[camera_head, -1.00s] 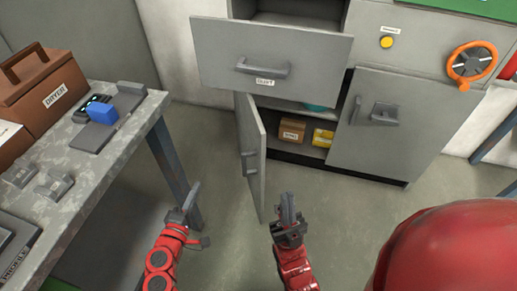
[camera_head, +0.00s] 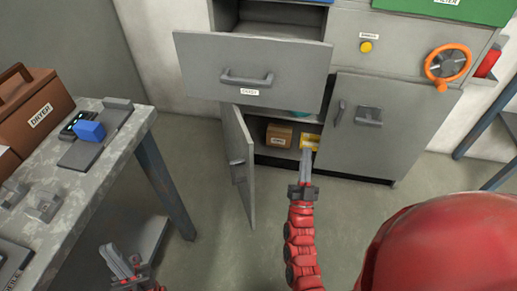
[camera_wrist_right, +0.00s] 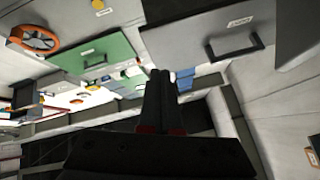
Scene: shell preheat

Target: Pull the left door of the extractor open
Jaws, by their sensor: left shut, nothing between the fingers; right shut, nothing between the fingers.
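The extractor's left door (camera_head: 236,160) stands swung out from the grey cabinet, below the pulled-out drawer. The right door (camera_head: 385,135) is closed. My right gripper (camera_head: 306,157) is shut and empty, in front of the cabinet and to the right of the open door, apart from it. Its shut fingers (camera_wrist_right: 160,75) also show in the right wrist view. My left gripper (camera_head: 112,254) is shut and empty at the lower left, beside the table and well away from the door.
The drawer (camera_head: 250,55) juts out above the open door, and shows in the right wrist view (camera_wrist_right: 205,35). Inside are a brown box (camera_head: 279,135) and a yellow box (camera_head: 311,140). A table (camera_head: 115,175) stands left. Floor between table and door is clear.

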